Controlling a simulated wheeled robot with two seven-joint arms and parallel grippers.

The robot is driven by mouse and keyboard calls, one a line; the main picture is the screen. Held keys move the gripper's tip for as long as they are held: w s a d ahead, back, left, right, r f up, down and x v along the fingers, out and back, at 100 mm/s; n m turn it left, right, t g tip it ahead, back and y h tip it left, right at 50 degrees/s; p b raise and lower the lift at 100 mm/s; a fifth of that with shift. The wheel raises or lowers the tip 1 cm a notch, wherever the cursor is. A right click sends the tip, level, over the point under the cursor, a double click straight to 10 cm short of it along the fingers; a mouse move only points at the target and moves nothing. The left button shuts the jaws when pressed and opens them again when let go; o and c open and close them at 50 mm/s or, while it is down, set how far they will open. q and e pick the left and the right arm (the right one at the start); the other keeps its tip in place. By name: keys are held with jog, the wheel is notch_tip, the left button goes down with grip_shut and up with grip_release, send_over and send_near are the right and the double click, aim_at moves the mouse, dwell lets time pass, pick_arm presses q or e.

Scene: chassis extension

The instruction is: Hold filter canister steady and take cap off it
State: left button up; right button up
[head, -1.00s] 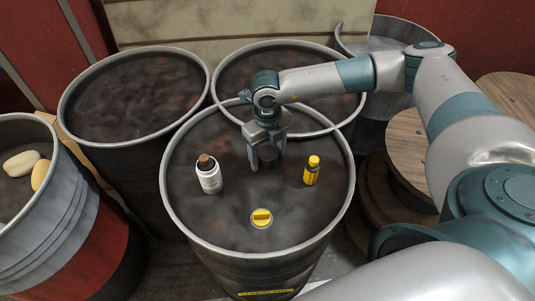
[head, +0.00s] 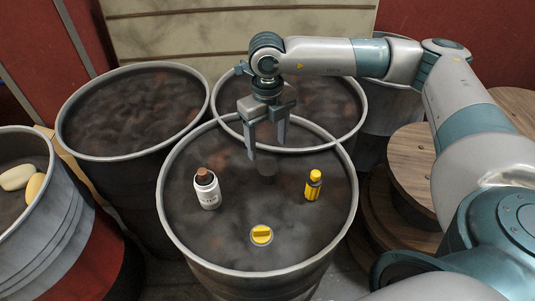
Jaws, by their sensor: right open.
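A white canister (head: 207,193) with a brown cap (head: 204,175) stands upright on the left of the front drum's top. A small dark cylinder (head: 267,173) sits near the middle of the top. A small yellow and black bottle (head: 313,186) stands on the right. I cannot tell for certain which of these is the filter canister. My right gripper (head: 266,149) is open and empty, fingers down, above the dark cylinder and apart from it. My left gripper is not in view.
The front drum (head: 168,222) has a raised rim and a yellow plug (head: 261,235) near its front. Two more drums stand behind it. A red and grey drum (head: 70,235) with pale stone-like lumps is at left. Wooden spools (head: 410,165) stand at right.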

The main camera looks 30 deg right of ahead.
jog(key=shift+r, duration=0.5)
dwell(0.4)
